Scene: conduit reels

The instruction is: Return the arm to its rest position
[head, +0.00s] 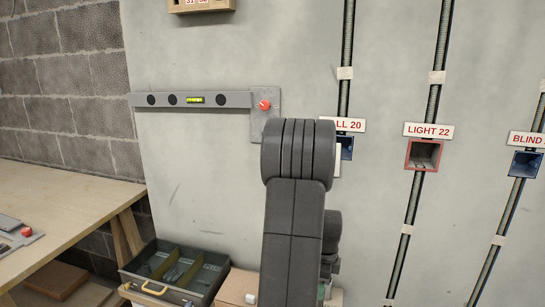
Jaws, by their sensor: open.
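My arm (292,230) rises from the bottom edge in the middle of the head view, its dark grey links bent at a thick rounded joint at the top. Another dark part of my arm shows just to its right, lower down. My gripper is not visible; it may be hidden behind the arm links.
A spirit level (215,99) hangs left of the arm. Conduits run to the red-rimmed LIGHT 22 box (423,154) and the blue BLIND box (526,164). A toolbox (133,272) stands low left, near a wooden workbench (60,195). A cardboard box (236,287) is beside the arm.

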